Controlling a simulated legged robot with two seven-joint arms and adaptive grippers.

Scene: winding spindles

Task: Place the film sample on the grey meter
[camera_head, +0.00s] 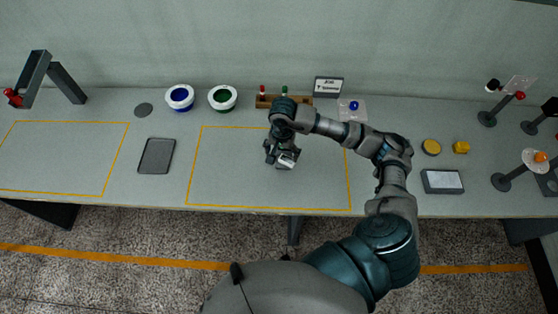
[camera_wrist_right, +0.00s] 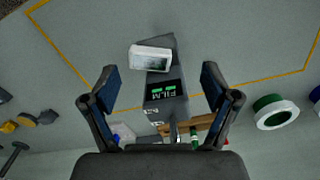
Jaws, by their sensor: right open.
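The grey meter (camera_wrist_right: 165,89) stands on the table between my right fingers in the right wrist view, with a dark display reading FILM and green marks. A white-framed piece with a grey window, which looks like the film sample (camera_wrist_right: 151,58), overlaps the meter's end towards the table's front edge. It sits askew and sticks out past one side. It also shows as a small pale piece (camera_head: 287,158) in the head view. My right gripper (camera_head: 281,157) is open above the meter, its fingers apart from the sample. In the head view it hides most of the meter. My left gripper is out of view.
A wooden rack (camera_head: 264,101) with red and green pegs stands behind the gripper, beside a sign (camera_head: 328,86). A clear sheet (camera_head: 352,109) with a blue knob lies to the right. A green spool (camera_head: 222,97) and a blue spool (camera_head: 180,97) stand left. The marked area's left part is clear.

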